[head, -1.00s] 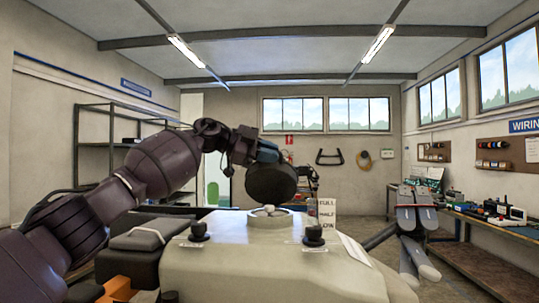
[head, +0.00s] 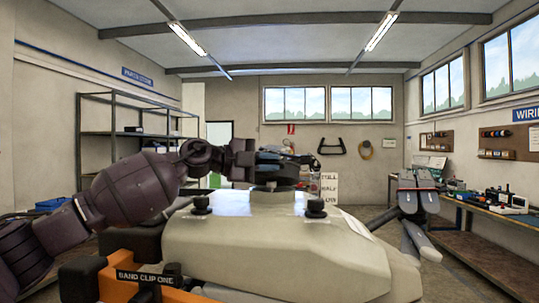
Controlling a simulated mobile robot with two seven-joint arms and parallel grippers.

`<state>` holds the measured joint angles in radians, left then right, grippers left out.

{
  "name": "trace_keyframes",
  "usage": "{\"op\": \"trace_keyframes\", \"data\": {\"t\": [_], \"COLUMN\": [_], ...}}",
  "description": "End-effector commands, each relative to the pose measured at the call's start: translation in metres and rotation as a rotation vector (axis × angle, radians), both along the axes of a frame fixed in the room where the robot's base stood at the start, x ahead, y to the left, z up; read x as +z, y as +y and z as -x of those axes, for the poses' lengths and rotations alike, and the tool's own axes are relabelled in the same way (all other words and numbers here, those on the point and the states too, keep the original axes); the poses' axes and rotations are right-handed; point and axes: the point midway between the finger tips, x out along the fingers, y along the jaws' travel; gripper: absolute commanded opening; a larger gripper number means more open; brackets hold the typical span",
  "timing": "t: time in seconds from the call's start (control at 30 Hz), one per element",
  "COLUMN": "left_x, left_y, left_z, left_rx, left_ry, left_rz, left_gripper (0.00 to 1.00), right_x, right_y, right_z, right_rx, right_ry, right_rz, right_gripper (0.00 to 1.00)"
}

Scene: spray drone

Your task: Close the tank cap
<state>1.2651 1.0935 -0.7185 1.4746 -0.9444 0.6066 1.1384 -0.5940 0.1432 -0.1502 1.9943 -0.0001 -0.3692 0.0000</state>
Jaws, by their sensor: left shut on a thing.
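The pale tank (head: 280,245) of the drone fills the lower middle of the head view. The dark round tank cap (head: 278,175) is above the tank's filler neck (head: 277,195), roughly level. My left gripper (head: 268,158) is shut on the cap, and my left arm reaches in from the left. The fingertips are small and partly hidden against the dark cap. The cap's underside and the mouth of the neck are hidden, so I cannot tell whether the cap is seated.
Two dark knobs (head: 201,204) (head: 316,207) stand up from the tank on either side of the neck. An orange block labelled "BAND CLIP ONE" (head: 150,276) is in the left foreground. A workbench (head: 490,215) runs along the right wall.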

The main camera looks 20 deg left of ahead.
Motion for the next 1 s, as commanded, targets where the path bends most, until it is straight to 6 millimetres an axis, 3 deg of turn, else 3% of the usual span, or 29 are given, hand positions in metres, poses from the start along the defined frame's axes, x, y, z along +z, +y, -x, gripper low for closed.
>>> {"op": "trace_keyframes", "data": {"t": [0.53, 0.57, 0.7, 1.0], "left_x": [-0.005, -0.005, -0.005, -0.005], "left_y": [0.0, 0.0, 0.0, 0.001], "left_z": [0.002, 0.002, 0.002, 0.002], "left_rx": [0.001, 0.001, 0.002, 0.001], "left_ry": [-0.032, -0.032, -0.031, -0.029], "left_rz": [-0.01, -0.01, -0.008, -0.007], "left_gripper": [0.0, 0.16, 0.37, 0.37], "right_x": [-0.008, -0.007, -0.004, 0.001], "right_y": [-0.002, -0.002, -0.001, 0.0], "right_z": [0.009, 0.009, 0.005, -0.001], "right_rx": [-0.006, -0.005, -0.003, 0.001], "right_ry": [0.023, 0.021, 0.012, -0.004], "right_rz": [0.001, 0.001, 0.001, 0.001], "right_gripper": [0.43, 0.43, 0.43, 0.43]}}
